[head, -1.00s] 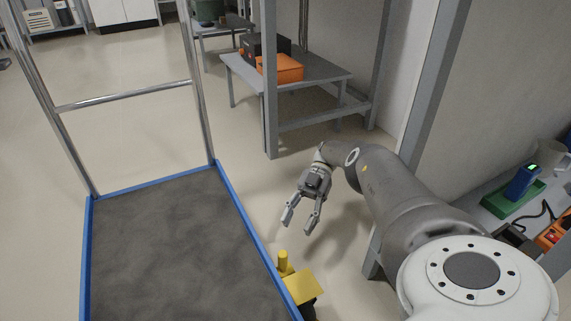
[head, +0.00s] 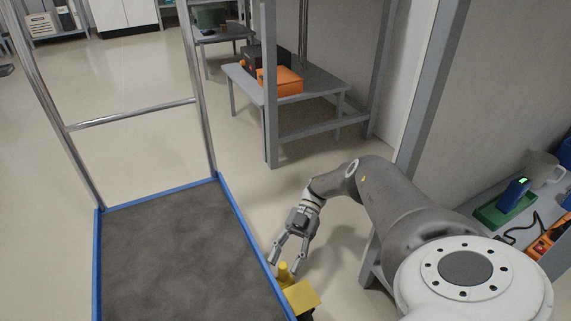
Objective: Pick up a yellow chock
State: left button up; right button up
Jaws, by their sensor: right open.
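A yellow chock (head: 303,296) with an upright yellow post sits at the right edge of the grey cart platform, near the bottom of the head view. A dark part shows under its yellow top. My right gripper (head: 286,266) is open and empty, pointing down toward the chock. In the picture its two fingertips lie on either side of the post. I cannot tell whether they are level with it or still above it. My left gripper is not in view.
The cart platform (head: 185,255) has a blue rim (head: 240,222) and a chrome handle frame (head: 130,117). A grey bench with an orange box (head: 283,82) stands behind. A grey post rises at right, beside a shelf with a green tray (head: 497,213). Floor left of the cart is clear.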

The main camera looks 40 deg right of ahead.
jog(key=shift+x, duration=1.15)
grip_shut()
